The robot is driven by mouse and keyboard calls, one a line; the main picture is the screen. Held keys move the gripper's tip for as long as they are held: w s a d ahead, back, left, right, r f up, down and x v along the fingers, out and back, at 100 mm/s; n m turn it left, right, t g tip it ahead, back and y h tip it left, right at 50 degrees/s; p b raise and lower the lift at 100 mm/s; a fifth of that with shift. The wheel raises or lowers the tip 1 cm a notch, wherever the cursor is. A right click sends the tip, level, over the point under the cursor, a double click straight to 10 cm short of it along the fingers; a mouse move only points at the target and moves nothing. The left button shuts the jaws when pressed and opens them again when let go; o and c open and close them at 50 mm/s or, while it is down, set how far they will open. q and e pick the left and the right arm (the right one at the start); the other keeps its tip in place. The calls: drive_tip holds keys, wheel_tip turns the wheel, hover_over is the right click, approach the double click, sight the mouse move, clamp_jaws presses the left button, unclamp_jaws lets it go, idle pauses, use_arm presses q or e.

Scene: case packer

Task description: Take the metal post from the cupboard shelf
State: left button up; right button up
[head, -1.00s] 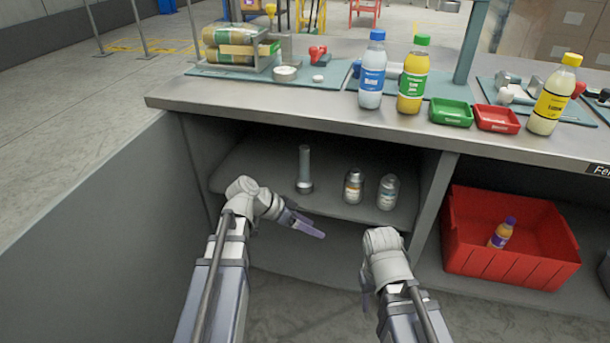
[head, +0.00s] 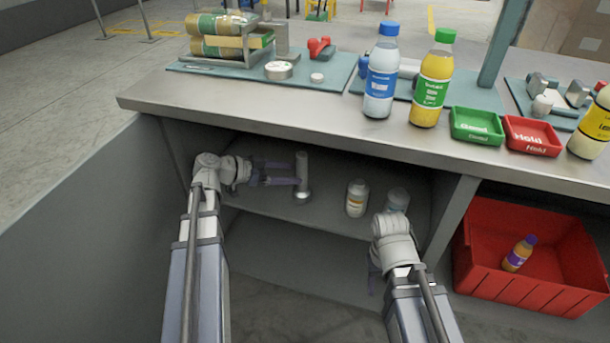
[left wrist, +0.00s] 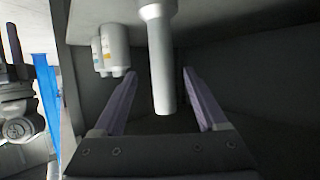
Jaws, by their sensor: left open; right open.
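The metal post (head: 302,172) stands upright on the cupboard shelf (head: 330,222), a grey cylinder with a wider base. My left gripper (head: 296,173) reaches into the cupboard from the left at the post. In the left wrist view the post (left wrist: 161,70) shows between the two open fingers of the left gripper (left wrist: 158,92), with a gap on each side. The post is not gripped. My right gripper (head: 374,280) hangs low in front of the shelf, partly hidden behind its own wrist, and is away from the post.
Two small bottles stand on the shelf right of the post, one bottle (head: 357,198) and another (head: 397,200) partly behind my right wrist. The bench top (head: 290,113) overhangs the cupboard. A red crate (head: 530,290) with a bottle (head: 519,254) is at right.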

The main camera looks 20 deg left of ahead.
sight(302, 193)
use_arm(q)
drive_tip(key=shift+b+x, duration=1.75)
drive_tip(key=shift+x, duration=2.3)
drive_tip(key=shift+a, duration=0.15)
clamp_jaws()
drive_tip(key=shift+w, duration=0.1)
